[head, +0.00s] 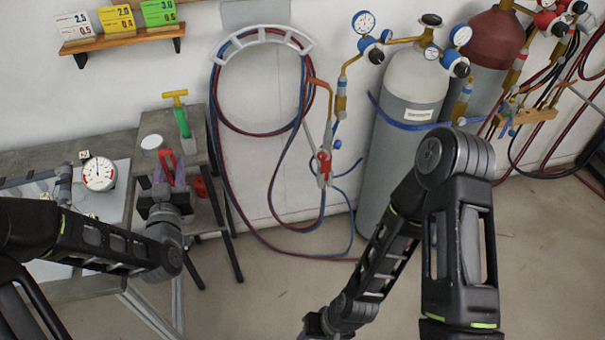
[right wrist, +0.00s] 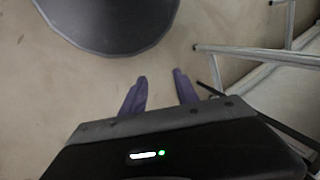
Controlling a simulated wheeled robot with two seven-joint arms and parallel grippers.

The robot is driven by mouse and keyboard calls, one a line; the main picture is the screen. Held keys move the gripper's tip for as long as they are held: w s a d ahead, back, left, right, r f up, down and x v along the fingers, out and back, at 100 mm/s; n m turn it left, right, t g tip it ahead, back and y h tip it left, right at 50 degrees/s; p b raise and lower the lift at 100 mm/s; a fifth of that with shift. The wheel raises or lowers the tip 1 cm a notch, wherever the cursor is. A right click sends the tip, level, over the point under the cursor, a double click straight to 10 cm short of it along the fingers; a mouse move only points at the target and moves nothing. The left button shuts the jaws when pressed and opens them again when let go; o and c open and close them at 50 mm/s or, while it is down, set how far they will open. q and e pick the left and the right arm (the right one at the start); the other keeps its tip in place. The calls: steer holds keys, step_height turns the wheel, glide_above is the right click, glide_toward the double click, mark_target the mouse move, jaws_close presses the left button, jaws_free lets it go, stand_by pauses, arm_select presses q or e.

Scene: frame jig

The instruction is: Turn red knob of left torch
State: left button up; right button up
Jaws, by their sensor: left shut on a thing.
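The left torch (head: 328,130) hangs beside the wall hose rack in the head view, with a copper-coloured tip at its top. Its red knob (head: 323,157) shows at the lower end, with a small blue knob (head: 337,144) just right of it. My left gripper (head: 167,180) is far left of the torch, at the small side table, its purple fingers shut on a red item (head: 166,162) that they partly hide. My right gripper (right wrist: 160,95) is low over the floor, its purple fingers apart with nothing between them. The torch is not in the right wrist view.
A grey cylinder (head: 402,125) and a dark red cylinder (head: 490,55) stand right of the torch. Red and blue hoses (head: 215,130) loop from the rack (head: 262,33) to the floor. A green tool with a yellow handle (head: 182,118) stands on the side table. Floor before the torch is clear.

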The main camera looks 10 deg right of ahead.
arm_select(q)
steer(key=shift+w+d, duration=0.1)
steer(key=shift+d, duration=0.05)
arm_select(e)
steer(key=shift+d, duration=0.1)
